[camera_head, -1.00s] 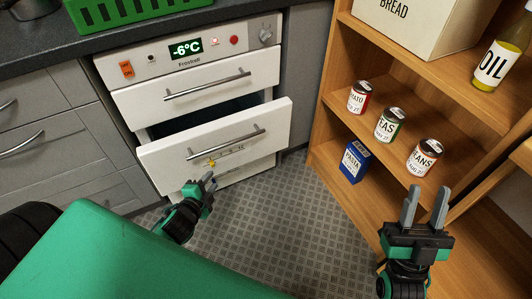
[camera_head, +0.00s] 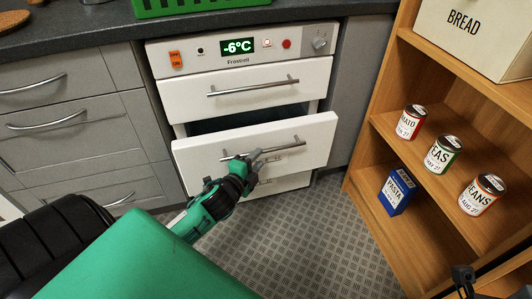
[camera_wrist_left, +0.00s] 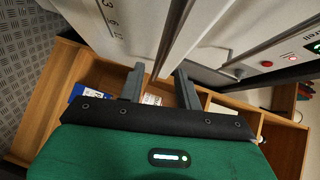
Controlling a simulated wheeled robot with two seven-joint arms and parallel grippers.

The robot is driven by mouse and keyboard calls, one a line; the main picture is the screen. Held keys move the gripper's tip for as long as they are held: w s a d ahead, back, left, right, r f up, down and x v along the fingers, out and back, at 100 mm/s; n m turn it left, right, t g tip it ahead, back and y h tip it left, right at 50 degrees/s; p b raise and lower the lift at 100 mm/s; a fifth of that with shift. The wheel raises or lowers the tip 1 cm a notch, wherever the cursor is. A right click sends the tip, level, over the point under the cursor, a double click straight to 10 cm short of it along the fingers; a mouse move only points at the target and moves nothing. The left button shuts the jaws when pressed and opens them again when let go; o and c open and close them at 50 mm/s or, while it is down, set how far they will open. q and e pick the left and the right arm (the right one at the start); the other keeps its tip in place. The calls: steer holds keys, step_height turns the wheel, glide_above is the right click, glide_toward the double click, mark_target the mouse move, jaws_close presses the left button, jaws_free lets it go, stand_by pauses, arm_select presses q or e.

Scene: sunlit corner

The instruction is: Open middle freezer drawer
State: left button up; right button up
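The white freezer (camera_head: 240,45) has a top drawer (camera_head: 290,80), closed, and a middle drawer (camera_head: 200,152) that stands partly pulled out, with a dark gap above its front. The middle drawer's bar handle (camera_head: 288,145) is metal. My left gripper (camera_head: 257,155) is at the left half of this handle. In the left wrist view its two fingers (camera_wrist_left: 160,76) are spread apart, with a bar handle (camera_wrist_left: 172,35) running between them; contact is not clear. My right gripper (camera_head: 463,280) shows only as a dark piece at the bottom right edge.
A lower drawer front (camera_head: 290,180) sits under the middle one. A wooden shelf (camera_head: 395,150) with cans and a blue pasta box (camera_head: 396,190) stands at the right. Grey cabinets (camera_head: 70,110) are at the left. Patterned floor (camera_head: 300,240) is free in front.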

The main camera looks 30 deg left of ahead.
mark_target(266, 151)
arm_select(q)
steer(key=shift+w+a+f+b, duration=0.15)
steer(key=shift+w+b, duration=0.1)
steer(key=shift+w, duration=0.75)
steer(key=shift+w+f+b, duration=0.15)
steer(key=shift+w+b, duration=0.05)
steer(key=shift+w, duration=0.8)
steer(key=shift+w+a+f+b, duration=0.15)
steer(key=shift+w+b, duration=0.1)
steer(key=shift+w, duration=0.75)
steer(key=shift+d, duration=0.1)
jaws_close()
